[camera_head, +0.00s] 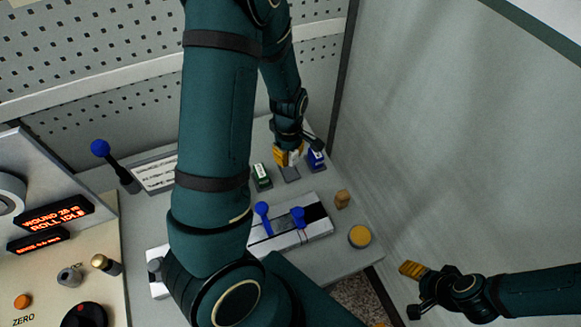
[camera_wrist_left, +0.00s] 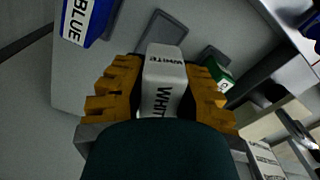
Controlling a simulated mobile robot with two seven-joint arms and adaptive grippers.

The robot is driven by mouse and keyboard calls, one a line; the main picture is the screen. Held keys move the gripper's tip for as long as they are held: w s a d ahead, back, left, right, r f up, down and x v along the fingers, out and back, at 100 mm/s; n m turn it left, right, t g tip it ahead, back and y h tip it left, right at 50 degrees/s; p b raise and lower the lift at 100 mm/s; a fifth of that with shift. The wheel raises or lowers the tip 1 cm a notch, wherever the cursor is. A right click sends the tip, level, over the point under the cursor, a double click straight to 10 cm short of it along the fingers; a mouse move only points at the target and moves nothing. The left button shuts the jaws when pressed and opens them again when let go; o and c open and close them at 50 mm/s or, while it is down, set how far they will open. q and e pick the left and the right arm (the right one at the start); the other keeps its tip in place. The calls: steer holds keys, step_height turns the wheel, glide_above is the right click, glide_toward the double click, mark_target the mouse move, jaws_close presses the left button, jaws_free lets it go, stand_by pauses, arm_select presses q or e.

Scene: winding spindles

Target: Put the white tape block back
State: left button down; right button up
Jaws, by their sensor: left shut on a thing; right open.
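The white tape block (camera_head: 295,156) is between the yellow fingers of my left gripper (camera_head: 287,157), at the far side of the table. In the left wrist view the block (camera_wrist_left: 163,75) shows its "WHITE" lettering, and the left gripper (camera_wrist_left: 162,95) is shut on it. A grey holder (camera_head: 289,174) lies right by the block, between the green block (camera_head: 262,172) and the blue block (camera_head: 316,157). I cannot tell whether the white block touches it. My right gripper (camera_head: 420,288) is open and empty, off the table at the lower right.
A winding fixture (camera_head: 318,224) with blue-knobbed levers sits nearer on the table. A wooden piece (camera_head: 342,198) and a yellow-topped round (camera_head: 359,237) lie to its right. A control panel (camera_head: 70,255) stands at left, a grey wall (camera_head: 430,130) at right.

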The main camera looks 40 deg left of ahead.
mark_target(289, 172)
arm_select(q)
steer(key=shift+f+b, duration=0.4)
steer(key=shift+f, duration=2.45)
steer(key=shift+f, duration=0.2)
steer(key=c, duration=0.9)
jaws_free()
steer(key=shift+o, duration=0.2)
steer(key=shift+r, duration=0.15)
steer(key=shift+r, duration=0.2)
step_height(289, 172, up, 12)
steer(key=shift+f+p, duration=0.1)
steer(key=shift+p, duration=1.15)
